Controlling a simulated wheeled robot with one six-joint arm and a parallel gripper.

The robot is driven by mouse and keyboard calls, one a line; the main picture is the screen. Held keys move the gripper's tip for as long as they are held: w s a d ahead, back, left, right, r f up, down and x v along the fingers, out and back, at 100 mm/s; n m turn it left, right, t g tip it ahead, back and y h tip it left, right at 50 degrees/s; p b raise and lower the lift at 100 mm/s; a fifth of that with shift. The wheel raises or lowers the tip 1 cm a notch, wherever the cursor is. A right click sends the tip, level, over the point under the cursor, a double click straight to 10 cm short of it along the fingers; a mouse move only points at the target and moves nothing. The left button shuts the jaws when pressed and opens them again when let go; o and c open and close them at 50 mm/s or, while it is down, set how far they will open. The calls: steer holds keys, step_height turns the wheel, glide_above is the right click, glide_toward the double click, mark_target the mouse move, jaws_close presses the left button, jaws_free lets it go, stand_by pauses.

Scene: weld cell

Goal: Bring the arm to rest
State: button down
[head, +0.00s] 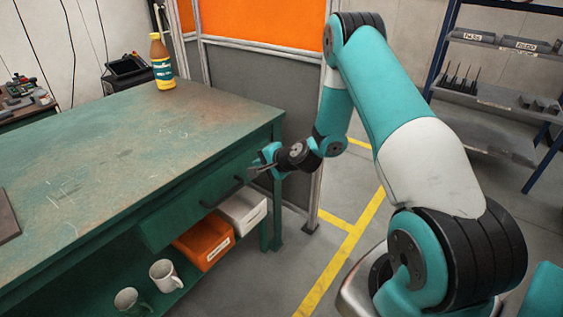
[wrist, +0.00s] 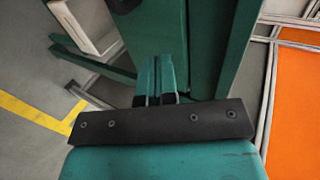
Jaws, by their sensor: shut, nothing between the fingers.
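My arm reaches over from the right in the head view. My gripper (head: 262,163) is at the front of the green workbench (head: 130,150), near its right corner and a little below the top. The gripper is empty. In the wrist view the two fingers of my gripper (wrist: 161,97) lie close together. The bench's green leg and side fill the space beyond them. I cannot tell how wide the gap to the bench is.
The lower shelf holds an orange bin (head: 203,243), a white bin (head: 242,208) and two mugs (head: 165,275). An orange panel (head: 262,22) stands behind. Shelving (head: 500,95) is at right. Floor between is clear.

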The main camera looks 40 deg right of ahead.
steer(key=v, duration=0.8)
steer(key=s+a+r+n+g+y, duration=0.25)
steer(key=a+r+n, duration=0.3)
steer(key=a, duration=0.35)
steer(key=s+a+r+n+g+y, duration=0.25)
steer(key=a+r+n, duration=0.3)
steer(key=a, duration=0.35)
steer(key=s+a+r+n+g+h, duration=0.1)
steer(key=s+a+r+n+g, duration=0.2)
steer(key=s, duration=0.4)
steer(key=s+a+r+n+g+h, duration=0.1)
steer(key=s+a+r+n+h, duration=0.2)
steer(key=s, duration=0.5)
steer(key=s+a+r+n+g, duration=0.2)
steer(key=s+r+n, duration=0.1)
steer(key=s+n, duration=0.3)
step_height(320, 180, up, 14)
steer(key=s+p, duration=0.1)
steer(key=p, duration=1.2)
steer(key=shift+s+d+m+g, duration=0.2)
steer(key=shift+d+m+g, duration=0.1)
steer(key=shift+d+m, duration=0.1)
